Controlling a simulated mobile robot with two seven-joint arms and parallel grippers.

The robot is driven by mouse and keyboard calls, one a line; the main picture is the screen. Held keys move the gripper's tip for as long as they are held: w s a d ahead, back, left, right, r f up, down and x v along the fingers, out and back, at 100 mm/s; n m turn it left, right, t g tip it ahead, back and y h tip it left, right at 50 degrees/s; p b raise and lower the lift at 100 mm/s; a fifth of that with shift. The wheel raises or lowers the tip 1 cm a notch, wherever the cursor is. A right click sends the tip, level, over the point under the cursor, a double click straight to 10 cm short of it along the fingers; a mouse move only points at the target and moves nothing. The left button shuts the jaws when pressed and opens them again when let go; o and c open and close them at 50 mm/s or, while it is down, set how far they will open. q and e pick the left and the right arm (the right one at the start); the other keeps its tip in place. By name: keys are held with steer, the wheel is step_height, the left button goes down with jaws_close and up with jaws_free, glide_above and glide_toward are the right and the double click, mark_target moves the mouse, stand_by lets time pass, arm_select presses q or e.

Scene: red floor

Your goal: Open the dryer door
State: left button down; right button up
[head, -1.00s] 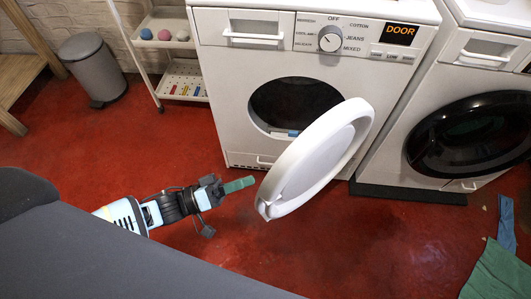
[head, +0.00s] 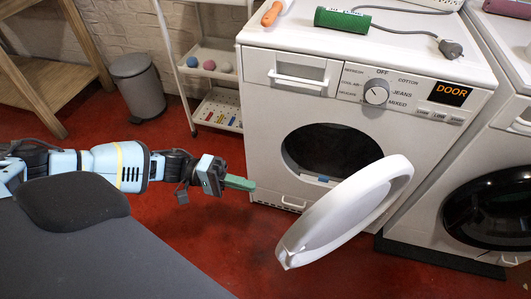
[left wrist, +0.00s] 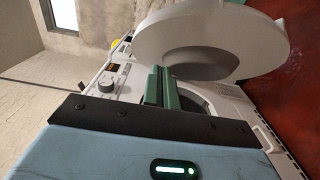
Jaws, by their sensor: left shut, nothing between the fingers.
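The white dryer (head: 258,130) stands ahead, and its display reads DOOR. Its round white door (head: 345,212) is swung wide open toward me, out from the dark drum opening (head: 330,152). My left gripper (head: 238,183) is shut and empty, with green fingers, to the left of the door and apart from it in the head view. In the left wrist view the green fingers (left wrist: 162,88) point toward the dryer front, and the door (left wrist: 215,45) shows beyond them. My right gripper is not in view.
A second machine with a dark round door (head: 492,210) stands to the right. A shelf rack (head: 212,72) with small balls and a grey bin (head: 136,85) are at the left. A green cylinder (head: 342,19) with a cable lies on the dryer. Red floor (head: 225,235) is clear before it.

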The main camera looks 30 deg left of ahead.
arm_select(q)
steer(key=d, duration=1.2)
steer(key=shift+w+b, duration=0.3)
steer(key=shift+b, duration=0.1)
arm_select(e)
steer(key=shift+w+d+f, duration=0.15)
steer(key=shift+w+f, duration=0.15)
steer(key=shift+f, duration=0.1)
arm_select(q)
steer(key=shift+d, duration=0.15)
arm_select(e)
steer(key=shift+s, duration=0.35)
